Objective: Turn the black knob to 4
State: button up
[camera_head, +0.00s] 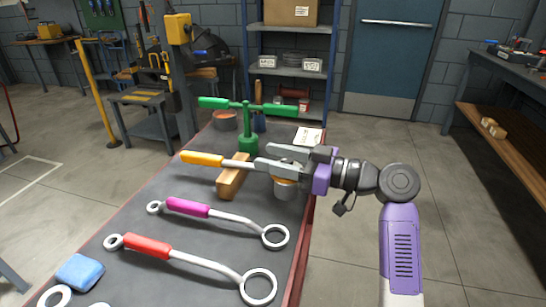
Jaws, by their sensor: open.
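I cannot make out a black knob or a number scale in the head view. My gripper (262,157) is open, its fingers pointing left over the far right part of the workbench (150,235). An orange-handled tool (202,158) lies across a wooden block (231,184), and its shaft runs right to my fingers. My gripper hides the tool's right end, so I cannot tell whether the fingers touch it. A grey cylinder (285,190) with an orange-yellow top stands just below my gripper, its upper part partly hidden.
A green T-handle tool (248,120) stands behind my gripper. A magenta-handled ring wrench (188,208) and a red-handled one (147,246) lie in front. A blue cloth or sponge (80,271) lies at the near left. The floor right of the bench is clear.

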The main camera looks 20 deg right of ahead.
jog(key=v, duration=0.7)
jog(key=shift+s+d, duration=0.25)
jog(key=shift+d, duration=0.05)
jog(key=shift+d, duration=0.1)
